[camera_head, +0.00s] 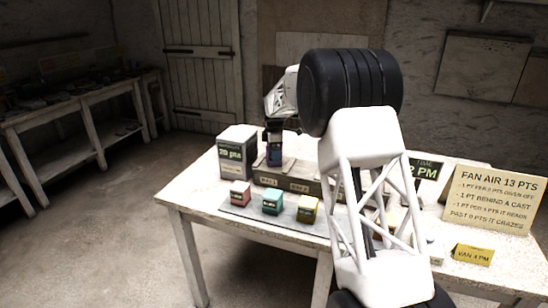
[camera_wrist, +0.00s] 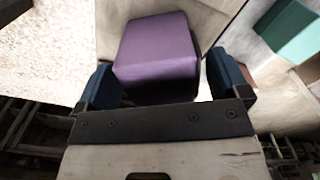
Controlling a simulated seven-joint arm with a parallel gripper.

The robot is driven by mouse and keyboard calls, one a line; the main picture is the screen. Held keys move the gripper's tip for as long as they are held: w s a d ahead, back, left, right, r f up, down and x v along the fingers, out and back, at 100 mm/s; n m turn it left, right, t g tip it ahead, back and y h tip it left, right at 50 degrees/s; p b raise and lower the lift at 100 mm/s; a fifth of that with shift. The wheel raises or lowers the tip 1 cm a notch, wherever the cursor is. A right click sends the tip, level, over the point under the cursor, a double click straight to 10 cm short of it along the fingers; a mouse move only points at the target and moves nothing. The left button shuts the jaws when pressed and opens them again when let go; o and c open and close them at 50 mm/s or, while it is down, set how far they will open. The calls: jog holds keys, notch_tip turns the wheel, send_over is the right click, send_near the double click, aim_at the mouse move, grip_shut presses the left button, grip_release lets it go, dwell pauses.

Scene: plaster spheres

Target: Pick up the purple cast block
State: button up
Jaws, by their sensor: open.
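The purple cast block (camera_wrist: 157,50) fills the space between my gripper's fingers in the wrist view. My gripper (camera_wrist: 165,78) is open, with one blue finger at the block's left and one at its right. The right finger is very close to the block; I cannot tell whether it touches. In the head view my gripper (camera_head: 273,150) points down over the back left of the white table (camera_head: 186,194), beside a "20 pts" box. The block is hard to tell from the dark fingers there.
The "20 pts" box (camera_head: 237,152) stands just left of my gripper. Pink (camera_head: 240,193), teal (camera_head: 272,201) and yellow (camera_head: 307,209) blocks stand in a row in front, on a grey strip. A low grey labelled holder (camera_head: 300,185) lies behind them. A sign (camera_head: 494,199) stands at right.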

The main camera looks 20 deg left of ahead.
jog(key=shift+f, duration=0.6)
jog(key=shift+c, duration=0.4)
jog(key=c, duration=1.2)
jog(key=shift+r, duration=0.15)
jog(key=shift+r, duration=1.45)
jog(key=shift+s+r, duration=0.1)
jog(key=shift+r, duration=0.15)
jog(key=s+d+r, duration=0.1)
jog(key=s+d, duration=0.7)
jog(key=s, duration=0.5)
jog(key=shift+s+r, duration=0.2)
jog(key=shift+s, duration=0.1)
